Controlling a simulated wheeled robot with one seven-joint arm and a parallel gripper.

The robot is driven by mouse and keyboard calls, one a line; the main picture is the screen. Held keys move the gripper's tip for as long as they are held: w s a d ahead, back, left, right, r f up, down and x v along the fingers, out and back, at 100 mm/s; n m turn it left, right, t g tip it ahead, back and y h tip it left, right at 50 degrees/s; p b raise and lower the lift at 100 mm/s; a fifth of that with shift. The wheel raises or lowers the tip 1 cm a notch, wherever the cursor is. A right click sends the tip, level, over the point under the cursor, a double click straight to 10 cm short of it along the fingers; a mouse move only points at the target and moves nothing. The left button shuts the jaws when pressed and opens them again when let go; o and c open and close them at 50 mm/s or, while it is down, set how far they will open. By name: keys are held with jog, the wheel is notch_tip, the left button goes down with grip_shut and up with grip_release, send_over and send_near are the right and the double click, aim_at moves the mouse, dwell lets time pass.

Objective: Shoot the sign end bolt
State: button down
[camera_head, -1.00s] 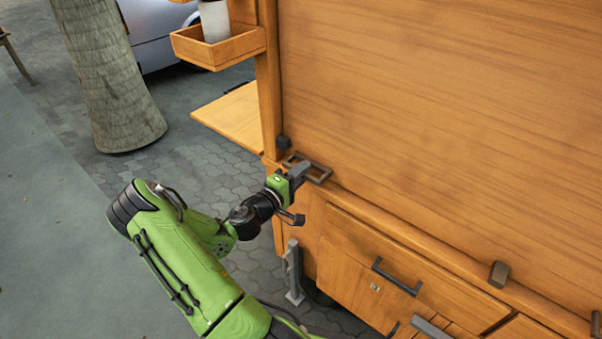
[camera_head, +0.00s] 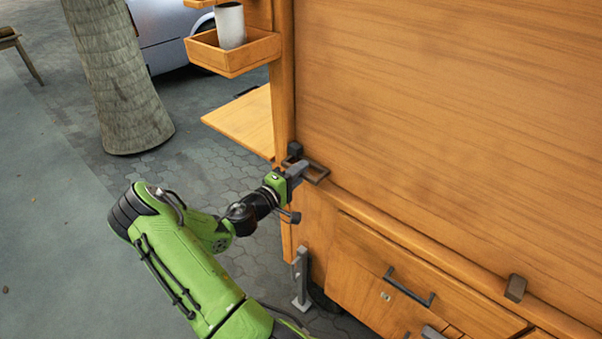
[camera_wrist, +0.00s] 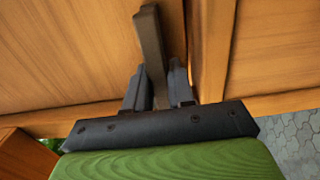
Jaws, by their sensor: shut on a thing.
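The end bolt is a dark grey rectangular loop (camera_head: 321,174) on the wooden ledge at the left end of the large wooden sign panel (camera_head: 450,110). In the head view its far end lies close to a small dark block (camera_head: 295,149) at the corner post; I cannot tell whether they touch. My gripper (camera_head: 300,169) is at the loop, shut on its near bar. In the wrist view the bolt's bar (camera_wrist: 150,40) runs up between the two dark fingers (camera_wrist: 157,90). The fingers hide part of the bolt.
A wooden box with a white cup (camera_head: 230,25) hangs on the post, above a side shelf (camera_head: 243,121). Below the ledge are a drawer handle (camera_head: 409,287) and a grey metal leg (camera_head: 301,278). Another dark block (camera_head: 515,288) sits further right. Open paving lies left.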

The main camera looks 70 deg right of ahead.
jog(key=c, duration=1.1)
grip_release()
jog(key=shift+w, duration=0.3)
jog(key=shift+o, duration=0.2)
jog(key=p+v, duration=0.1)
jog(key=v, duration=1.4)
jog(key=shift+a+p, duration=0.35)
jog(key=shift+p, duration=0.05)
